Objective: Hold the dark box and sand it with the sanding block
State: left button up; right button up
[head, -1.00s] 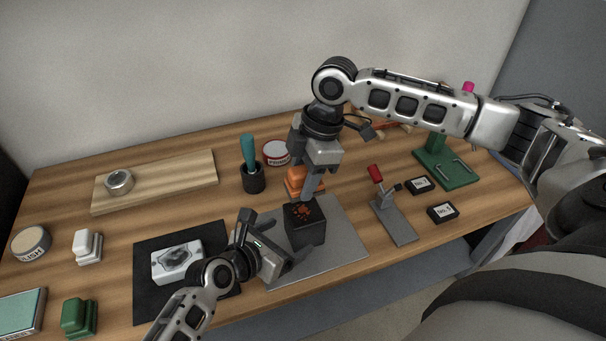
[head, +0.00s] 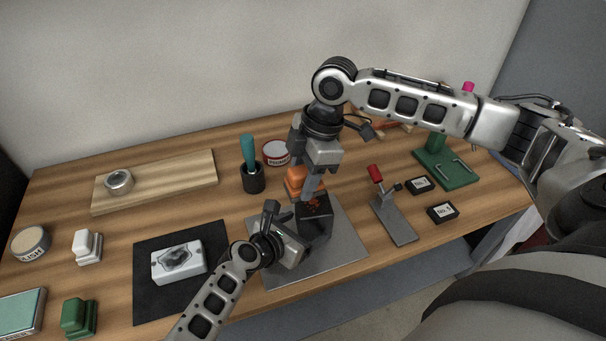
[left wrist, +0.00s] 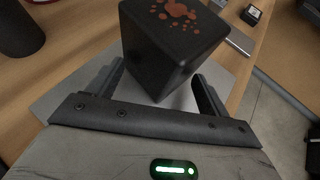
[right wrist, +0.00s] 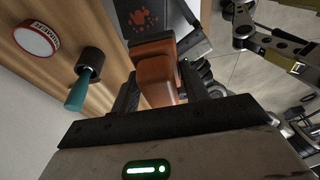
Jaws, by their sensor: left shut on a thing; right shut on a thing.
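The dark box (head: 317,226) has orange-red blotches on its top and is over the grey metal plate (head: 345,248). My left gripper (head: 298,238) is shut on its sides; the box also shows between the fingers in the left wrist view (left wrist: 165,55). My right gripper (head: 306,190) points down and is shut on the orange sanding block (head: 296,180), which fills the jaws in the right wrist view (right wrist: 155,75). The block is beside the box's far edge in the head view; I cannot tell whether they touch.
A dark cup with a teal-handled tool (head: 253,178) and a red-and-white tin (head: 276,152) stand behind. A red-handled clamp (head: 390,210) is at right.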

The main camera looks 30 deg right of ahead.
pick_arm(q)
grip_shut()
jog(key=shift+o, duration=0.7)
grip_release()
